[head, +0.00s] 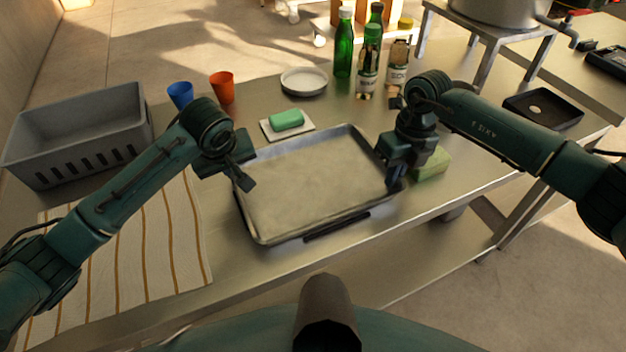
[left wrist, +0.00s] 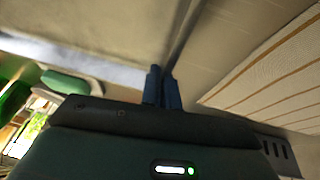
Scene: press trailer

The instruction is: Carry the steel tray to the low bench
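The steel tray (head: 315,185), shallow and empty, is at the front middle of the steel table in the head view. My left gripper (head: 243,180) is at the tray's left rim. In the left wrist view its two blue fingers (left wrist: 162,88) stand close together with the tray's rim (left wrist: 182,35) between them, so it looks shut on the rim. My right gripper (head: 396,180) is at the tray's right rim; its fingers are partly hidden, and I cannot tell whether they grip. I cannot make out a low bench in these views.
A grey crate (head: 75,135) and a striped cloth (head: 150,245) lie left. Behind the tray are a green soap on a dish (head: 287,121), a white plate (head: 304,81), two cups (head: 222,87) and bottles (head: 345,45). A green sponge (head: 432,164) sits close right of the tray.

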